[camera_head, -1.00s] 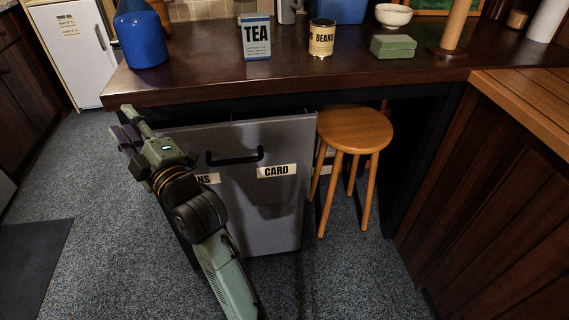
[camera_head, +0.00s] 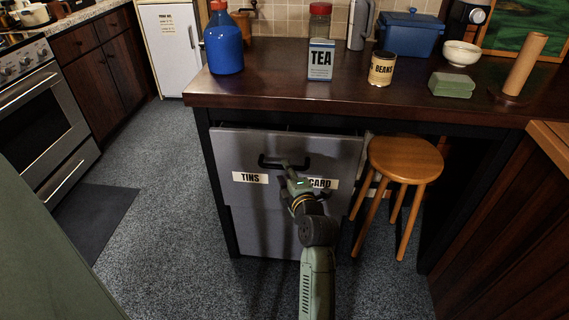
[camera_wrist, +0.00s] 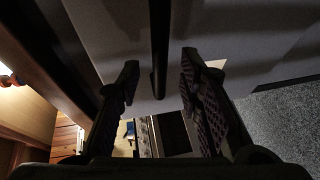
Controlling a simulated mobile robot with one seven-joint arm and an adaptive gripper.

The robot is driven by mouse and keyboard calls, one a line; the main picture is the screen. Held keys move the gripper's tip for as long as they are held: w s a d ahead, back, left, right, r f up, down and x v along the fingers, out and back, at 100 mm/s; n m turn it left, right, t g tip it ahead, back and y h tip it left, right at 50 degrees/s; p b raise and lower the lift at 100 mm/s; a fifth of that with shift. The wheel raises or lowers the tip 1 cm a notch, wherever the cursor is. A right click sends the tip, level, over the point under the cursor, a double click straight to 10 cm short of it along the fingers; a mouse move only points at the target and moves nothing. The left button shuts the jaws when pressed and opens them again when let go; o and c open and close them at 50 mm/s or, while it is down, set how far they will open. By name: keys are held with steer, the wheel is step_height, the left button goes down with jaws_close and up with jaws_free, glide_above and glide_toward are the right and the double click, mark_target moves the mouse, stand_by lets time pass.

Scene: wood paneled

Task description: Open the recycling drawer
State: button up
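The recycling drawer is a grey front (camera_head: 225,155) under the dark counter, with the labels TINS (camera_head: 250,178) and CARD (camera_head: 321,183). Its upper panel seems to stand slightly proud of the grey panel below, with a narrow dark gap along its top. Its black bar handle (camera_head: 270,163) is near the top. My gripper (camera_head: 292,178) is at the handle's right part and covers some of the CARD label. In the wrist view, the two fingers (camera_wrist: 160,72) are apart, with the dark handle bar (camera_wrist: 160,45) between them. Neither finger clearly touches it.
A wooden stool (camera_head: 405,160) stands close to the drawer's right side. The counter (camera_head: 350,98) overhangs above, carrying a blue bottle, TEA box and BEANS tin. Carpet (camera_head: 170,190) is clear to the left, towards the oven (camera_head: 40,115).

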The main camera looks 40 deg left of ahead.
mark_target(290, 146)
steer(key=shift+p+x, duration=0.35)
steer(key=shift+x, duration=1.55)
steer(key=shift+c, duration=0.4)
jaws_close()
